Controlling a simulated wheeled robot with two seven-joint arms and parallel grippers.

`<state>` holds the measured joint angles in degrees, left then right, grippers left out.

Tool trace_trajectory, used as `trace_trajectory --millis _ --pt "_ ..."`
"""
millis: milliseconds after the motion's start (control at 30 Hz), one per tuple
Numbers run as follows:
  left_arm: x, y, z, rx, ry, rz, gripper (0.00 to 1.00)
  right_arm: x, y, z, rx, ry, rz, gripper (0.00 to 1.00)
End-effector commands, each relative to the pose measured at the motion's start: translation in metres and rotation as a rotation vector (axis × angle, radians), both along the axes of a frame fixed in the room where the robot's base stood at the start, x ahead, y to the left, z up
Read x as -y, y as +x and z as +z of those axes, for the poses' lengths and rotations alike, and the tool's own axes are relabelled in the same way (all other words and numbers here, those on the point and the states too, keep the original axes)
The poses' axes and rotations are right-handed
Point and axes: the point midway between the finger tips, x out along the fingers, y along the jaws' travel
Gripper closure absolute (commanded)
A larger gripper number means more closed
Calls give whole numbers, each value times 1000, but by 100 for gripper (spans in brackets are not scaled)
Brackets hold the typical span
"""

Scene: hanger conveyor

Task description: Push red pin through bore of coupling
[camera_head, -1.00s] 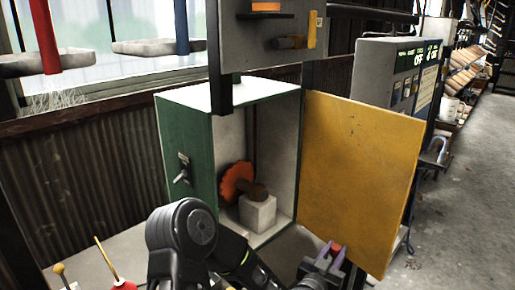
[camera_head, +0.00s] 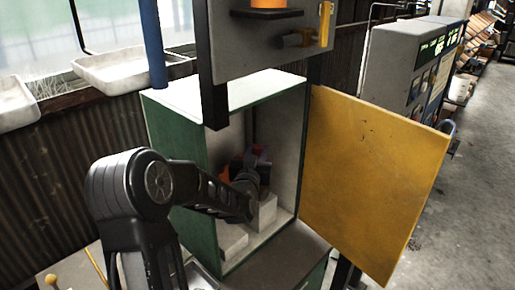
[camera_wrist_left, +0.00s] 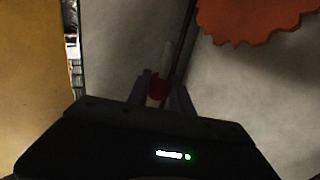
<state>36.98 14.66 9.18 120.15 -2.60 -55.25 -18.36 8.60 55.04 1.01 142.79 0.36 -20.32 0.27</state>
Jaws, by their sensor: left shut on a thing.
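My left arm comes in from the left and reaches into the green cabinet (camera_head: 174,137). The left gripper (camera_head: 262,163) is inside it, above the white block (camera_head: 262,214). In the left wrist view its fingers (camera_wrist_left: 158,82) are shut on the red pin (camera_wrist_left: 158,90); a pale rod (camera_wrist_left: 166,57) shows just beyond the fingertips. The orange toothed wheel (camera_wrist_left: 255,20) is at the upper right there, apart from the fingers. In the head view only a bit of the wheel (camera_head: 223,173) shows behind my arm. The coupling and its bore are hidden or too dark to tell. My right gripper is not in view.
The yellow door (camera_head: 372,180) stands open on the cabinet's right. A grey panel (camera_head: 270,45) with a dark post hangs in front of the cabinet top. White trays (camera_head: 125,68) hang at the upper left. A grey control box (camera_head: 412,70) stands behind the door.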

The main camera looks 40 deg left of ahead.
Motion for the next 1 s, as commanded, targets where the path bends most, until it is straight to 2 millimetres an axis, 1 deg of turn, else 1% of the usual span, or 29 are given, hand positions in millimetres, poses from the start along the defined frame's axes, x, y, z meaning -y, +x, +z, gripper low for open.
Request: trace_trajectory --millis 200,367,467,800,900,1000 --pt "0 0 0 1 0 -1 100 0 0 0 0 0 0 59" --pt "0 0 -5 0 1 -1 100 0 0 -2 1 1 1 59" --pt "0 0 -12 0 1 -1 100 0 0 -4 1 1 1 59" --pt "1 0 -43 0 -1 -1 100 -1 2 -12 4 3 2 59" --pt "1 0 -52 3 1 -1 100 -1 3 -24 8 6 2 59" --pt "1 0 -57 1 2 -1 100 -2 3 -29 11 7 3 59"
